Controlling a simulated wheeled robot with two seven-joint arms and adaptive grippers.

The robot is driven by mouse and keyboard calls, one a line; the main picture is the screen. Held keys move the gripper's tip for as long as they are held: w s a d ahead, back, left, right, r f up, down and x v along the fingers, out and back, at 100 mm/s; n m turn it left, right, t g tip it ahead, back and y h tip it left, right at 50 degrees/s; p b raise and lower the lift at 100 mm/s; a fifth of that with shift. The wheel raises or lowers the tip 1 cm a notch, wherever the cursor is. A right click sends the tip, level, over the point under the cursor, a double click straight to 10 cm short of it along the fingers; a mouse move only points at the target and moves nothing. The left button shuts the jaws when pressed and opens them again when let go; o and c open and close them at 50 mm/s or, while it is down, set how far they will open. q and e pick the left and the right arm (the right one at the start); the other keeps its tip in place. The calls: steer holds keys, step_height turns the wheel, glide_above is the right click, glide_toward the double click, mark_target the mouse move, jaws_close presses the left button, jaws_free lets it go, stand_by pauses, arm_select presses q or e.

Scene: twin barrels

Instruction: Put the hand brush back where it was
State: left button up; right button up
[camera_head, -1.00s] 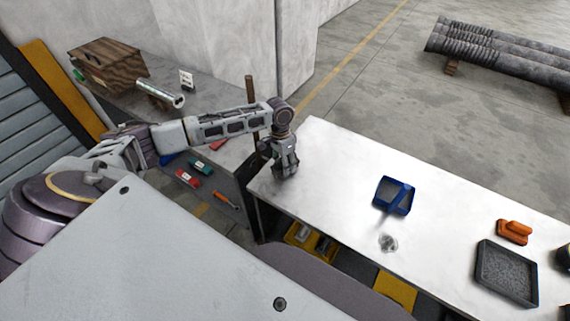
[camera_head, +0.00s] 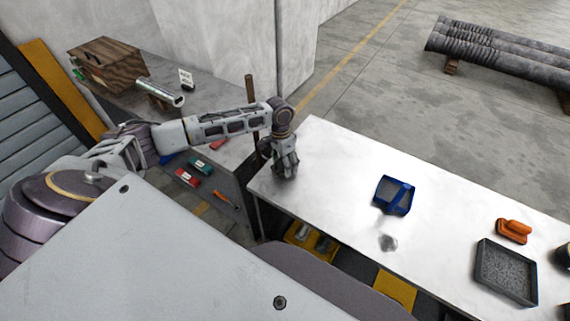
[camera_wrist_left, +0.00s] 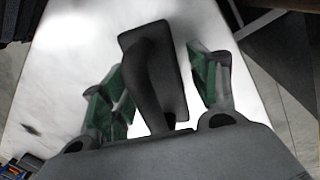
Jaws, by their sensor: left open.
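My left gripper (camera_head: 285,172) is low over the left end of the white table in the head view. In the left wrist view its green-padded fingers (camera_wrist_left: 160,95) are open and apart. Between them is a dark tool (camera_wrist_left: 152,70) with a rectangular block and a curved handle, above or on the white surface. It may be the hand brush, but its bristles do not show. I cannot tell whether a finger touches it. In the head view the gripper hides it. My right gripper is not in view.
On the white table (camera_head: 330,165) are a blue tray (camera_head: 394,195), a small clear item (camera_head: 388,242), an orange float-like tool (camera_head: 514,231) and a dark grey tray (camera_head: 507,273). The table between gripper and blue tray is clear. A brown post (camera_head: 250,90) stands behind my arm.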

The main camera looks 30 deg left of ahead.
arm_select(q)
steer(key=shift+r, duration=0.2)
steer(key=shift+w+a+r+p, duration=0.1)
steer(key=shift+a+r+p, duration=0.1)
steer(key=shift+r+p, duration=1.3)
steer(key=shift+w+a+r+p, duration=0.1)
steer(key=shift+a+r+p, duration=0.1)
steer(key=shift+r+p, duration=1.25)
steer(key=shift+w+a+r, duration=0.1)
steer(key=shift+a+r, duration=0.05)
steer(key=shift+r, duration=0.8)
steer(key=shift+w+a+r, duration=0.1)
steer(key=shift+a+r, duration=0.05)
steer(key=shift+r, duration=0.8)
steer(key=shift+a+r, duration=0.15)
steer(key=shift+r, duration=0.8)
